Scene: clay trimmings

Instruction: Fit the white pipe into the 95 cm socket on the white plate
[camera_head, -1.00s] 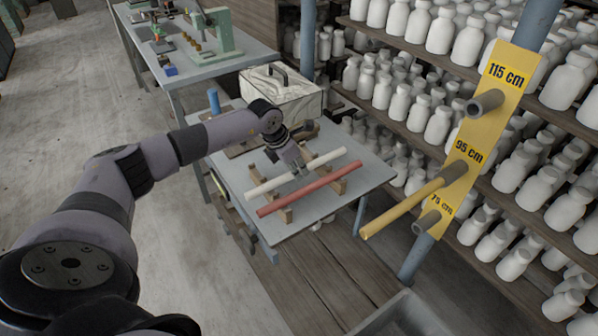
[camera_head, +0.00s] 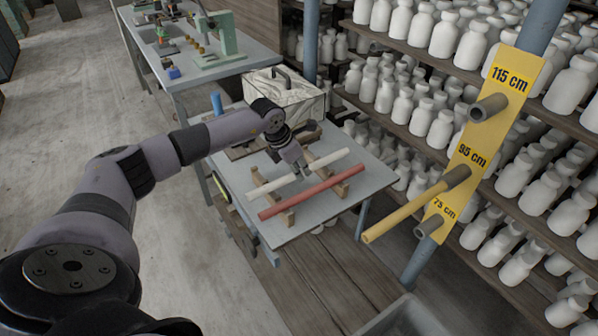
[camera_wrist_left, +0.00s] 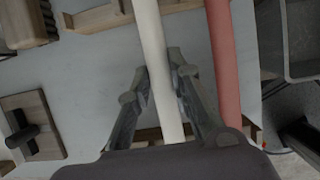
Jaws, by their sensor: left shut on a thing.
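The white pipe (camera_head: 270,186) lies across wooden rests on a grey table, beside a red pipe (camera_head: 312,194). My left gripper (camera_head: 302,171) is shut on the white pipe near its middle. In the left wrist view, its fingers (camera_wrist_left: 159,76) sit on both sides of the white pipe (camera_wrist_left: 150,35). The plate with the sockets (camera_head: 489,118) is yellow, not white, and is fixed to a blue post. Its 95 cm socket (camera_head: 457,176) has a yellow pipe (camera_head: 403,212) in it. The 115 cm socket (camera_head: 488,107) and 75 cm socket (camera_head: 428,226) hold no pipe. My right gripper is out of view.
The grey table (camera_head: 292,232) also bears a pale box (camera_head: 285,98) at its back. Shelves of white bottles (camera_head: 433,130) stand behind the post. A grey bin (camera_head: 402,318) is at the bottom.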

